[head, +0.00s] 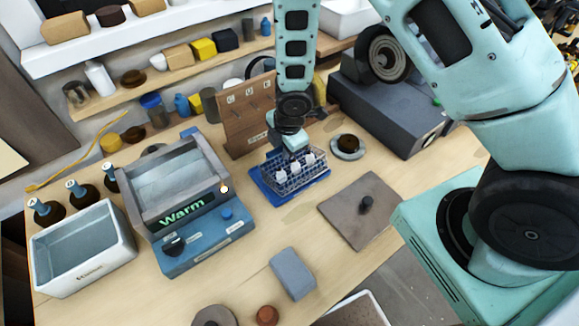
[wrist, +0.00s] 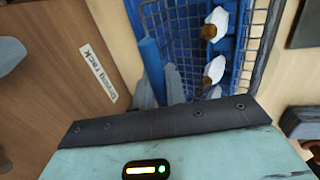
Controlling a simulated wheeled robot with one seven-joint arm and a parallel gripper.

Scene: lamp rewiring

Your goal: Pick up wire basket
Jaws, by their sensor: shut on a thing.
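The wire basket (head: 291,178) is a small dark mesh basket holding a few white pieces. It is at or just above a blue tray (head: 262,187) in the middle of the table; I cannot tell whether it touches the tray. My gripper (head: 293,152) comes down from above at the basket's back side and is shut on it. In the wrist view the basket's mesh (wrist: 188,38) fills the upper middle, with white and brown pieces inside. The gripper's grey fingertips (wrist: 187,84) meet the basket's near edge; the exact grip is partly hidden.
A wooden board labelled as a drying rack (head: 240,112) stands close behind-left. A blue machine reading "Warm" (head: 205,225) is at left, beside a white tub (head: 82,250). A dark box (head: 385,110) and a brown flat board with a knob (head: 345,212) are at right.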

